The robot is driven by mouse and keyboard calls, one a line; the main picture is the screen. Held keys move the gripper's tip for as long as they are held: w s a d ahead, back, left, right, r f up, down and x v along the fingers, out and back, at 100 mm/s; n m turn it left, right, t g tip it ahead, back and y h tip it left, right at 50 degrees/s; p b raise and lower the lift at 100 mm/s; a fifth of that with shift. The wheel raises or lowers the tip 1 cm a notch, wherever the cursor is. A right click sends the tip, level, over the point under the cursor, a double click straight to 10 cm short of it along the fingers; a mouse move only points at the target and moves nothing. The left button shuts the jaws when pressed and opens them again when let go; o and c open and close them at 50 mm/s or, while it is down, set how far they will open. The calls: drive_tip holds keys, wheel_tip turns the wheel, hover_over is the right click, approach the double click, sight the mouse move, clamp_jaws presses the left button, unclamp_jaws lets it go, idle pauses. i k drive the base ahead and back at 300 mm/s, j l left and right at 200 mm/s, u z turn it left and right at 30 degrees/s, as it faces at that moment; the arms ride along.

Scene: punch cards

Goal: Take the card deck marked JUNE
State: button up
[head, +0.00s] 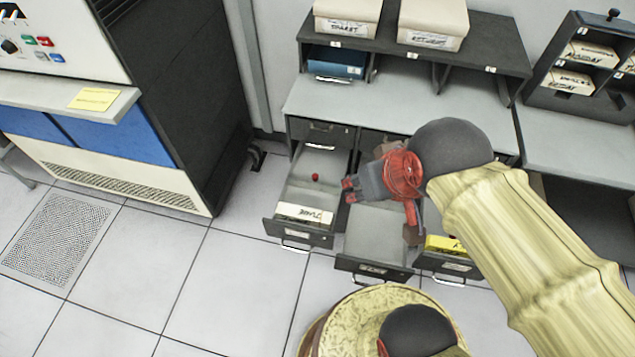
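A card deck marked JUNE (304,213) lies at the front of the pulled-out left drawer (283,226), its white label facing up and forward. A small red round thing (315,177) shows in the same drawer, behind the deck. My gripper (349,191) is up and to the right of the deck, over the drawers' right side, with its red-tipped fingers pointing left. It appears apart from the deck, and I see nothing held in it. Its fingers are small and seen at an angle, so I cannot tell how far open they are.
The middle drawer (374,265) is pulled out and looks empty in its visible part. The right drawer holds a yellow-labelled deck (445,245), partly behind my arm. Boxes (346,18) stand on the desk shelf (468,50). A dark rack (573,100) holds more decks. Floor at left is clear.

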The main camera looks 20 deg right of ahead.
sight(287, 212)
drive_tip(key=j+z, duration=0.45)
drive_tip(key=k+j+z, duration=0.2)
drive_tip(key=j+z, duration=0.3)
